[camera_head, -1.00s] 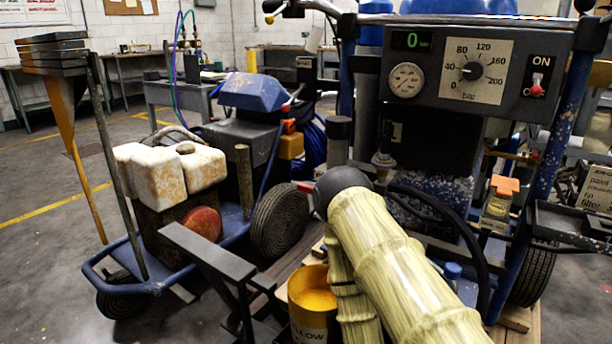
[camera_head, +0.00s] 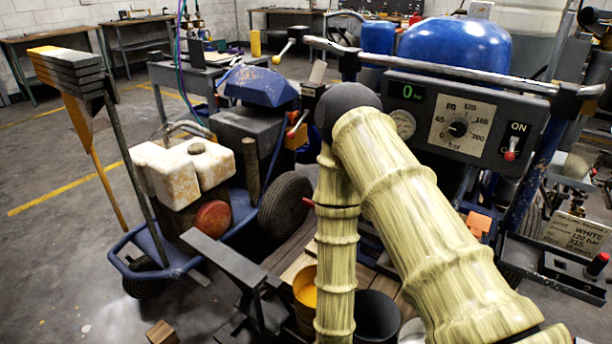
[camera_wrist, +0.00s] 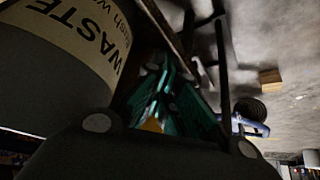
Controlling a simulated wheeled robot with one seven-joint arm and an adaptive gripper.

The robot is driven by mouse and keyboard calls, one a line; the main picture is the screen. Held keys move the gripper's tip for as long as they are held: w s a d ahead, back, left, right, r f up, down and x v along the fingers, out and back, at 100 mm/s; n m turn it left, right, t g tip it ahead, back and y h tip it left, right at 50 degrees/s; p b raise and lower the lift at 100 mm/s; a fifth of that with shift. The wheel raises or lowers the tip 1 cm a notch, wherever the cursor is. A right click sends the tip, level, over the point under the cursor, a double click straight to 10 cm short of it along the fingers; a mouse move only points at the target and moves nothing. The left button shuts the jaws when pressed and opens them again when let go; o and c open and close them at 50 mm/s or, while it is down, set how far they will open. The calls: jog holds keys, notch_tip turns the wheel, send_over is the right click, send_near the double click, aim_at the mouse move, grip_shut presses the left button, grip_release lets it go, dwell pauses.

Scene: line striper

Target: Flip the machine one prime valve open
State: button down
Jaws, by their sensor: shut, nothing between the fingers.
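I cannot pick out the prime valve for certain. A red-tipped lever (camera_head: 307,202) shows beside my arm in the head view. The striper machine's panel (camera_head: 468,119) has a display reading 0, a round gauge partly behind my arm, a bar dial and an ON switch (camera_head: 511,155) with its red tip down. My arm covers much of the machine's front below the panel. My gripper (camera_wrist: 167,66) shows in the wrist view, teal fingers together and empty. A light-labelled WASTE bucket (camera_wrist: 50,75) is close on its left. The gripper is out of the head view.
A blue cart (camera_head: 150,245) with a white stained tank (camera_head: 182,170) stands left. A yellow paint bucket (camera_head: 305,288) and a black bucket (camera_head: 377,316) stand beside my forearm. A dark metal bracket (camera_head: 235,262) is nearby.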

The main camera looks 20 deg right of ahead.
jog(key=w+a+r+m+t+h+p, duration=0.3)
jog(key=w+r+m+t+h+p, duration=0.15)
jog(key=w+r, duration=1.55)
notch_tip(320, 180, up, 19)
jog(key=w+a+m+h, duration=0.1)
jog(key=a+m+h, duration=0.1)
jog(key=h, duration=0.4)
jog(key=shift+w+m+g, duration=0.3)
jog(key=shift+m+g, duration=0.05)
jog(key=shift+m, duration=0.5)
jog(key=shift+r, duration=0.1)
jog(key=w+d+f, duration=0.6)
jog(key=d, duration=0.1)
jog(key=shift+d+f, duration=0.25)
jog(key=shift+d, duration=0.1)
